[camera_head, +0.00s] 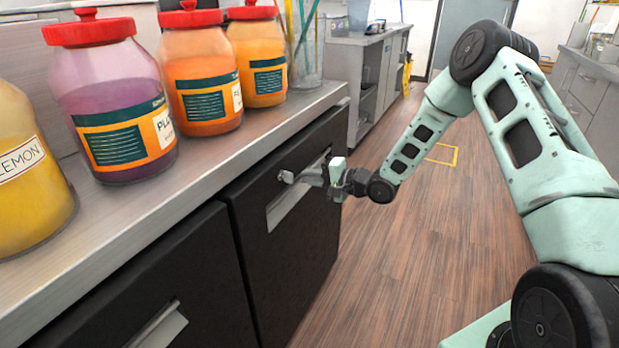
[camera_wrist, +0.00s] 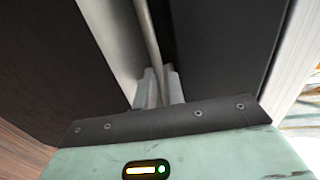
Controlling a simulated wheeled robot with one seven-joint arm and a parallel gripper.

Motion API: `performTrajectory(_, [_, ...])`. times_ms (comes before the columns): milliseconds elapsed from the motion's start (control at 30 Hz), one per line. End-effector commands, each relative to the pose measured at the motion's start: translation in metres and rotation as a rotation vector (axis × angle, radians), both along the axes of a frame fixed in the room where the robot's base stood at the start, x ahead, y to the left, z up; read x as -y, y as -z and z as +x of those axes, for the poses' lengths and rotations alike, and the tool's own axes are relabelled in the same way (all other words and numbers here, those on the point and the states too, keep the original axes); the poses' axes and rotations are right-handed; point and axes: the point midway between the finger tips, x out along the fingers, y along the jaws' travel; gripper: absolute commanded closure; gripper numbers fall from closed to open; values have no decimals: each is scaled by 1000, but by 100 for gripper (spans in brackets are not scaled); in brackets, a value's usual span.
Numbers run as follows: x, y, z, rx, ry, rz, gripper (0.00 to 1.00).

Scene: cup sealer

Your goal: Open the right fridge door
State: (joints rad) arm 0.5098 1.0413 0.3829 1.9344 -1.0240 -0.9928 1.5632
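The right fridge door (camera_head: 285,262) is a dark panel under the counter and looks closed, level with the left door. Its pale metal handle (camera_head: 288,207) is set near its top edge. The handle also shows in the wrist view (camera_wrist: 112,38), with a thin lip running down between my two fingers. My gripper (camera_head: 296,177) is at the handle. In the wrist view the fingers (camera_wrist: 161,88) are close together, one on each side of the lip, and look shut on it. The fingertips' exact contact is partly hidden.
The left fridge door (camera_head: 165,285) has its own handle (camera_head: 160,328). Several jars with red lids, such as a purple one (camera_head: 115,110), stand on the counter (camera_head: 150,215) above. The wooden floor (camera_head: 400,255) to the right is open, apart from my arm over it.

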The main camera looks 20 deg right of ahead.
Motion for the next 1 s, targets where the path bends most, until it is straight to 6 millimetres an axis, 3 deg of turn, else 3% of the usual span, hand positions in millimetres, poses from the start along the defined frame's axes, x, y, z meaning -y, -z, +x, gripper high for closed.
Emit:
performTrajectory(267, [3,-1,-3,-1,-11,0,100])
performTrajectory(467, [20,-3,-19,-2,-73,-1,100])
performTrajectory(1000, [118,1,-84,-3,-433,-5,100])
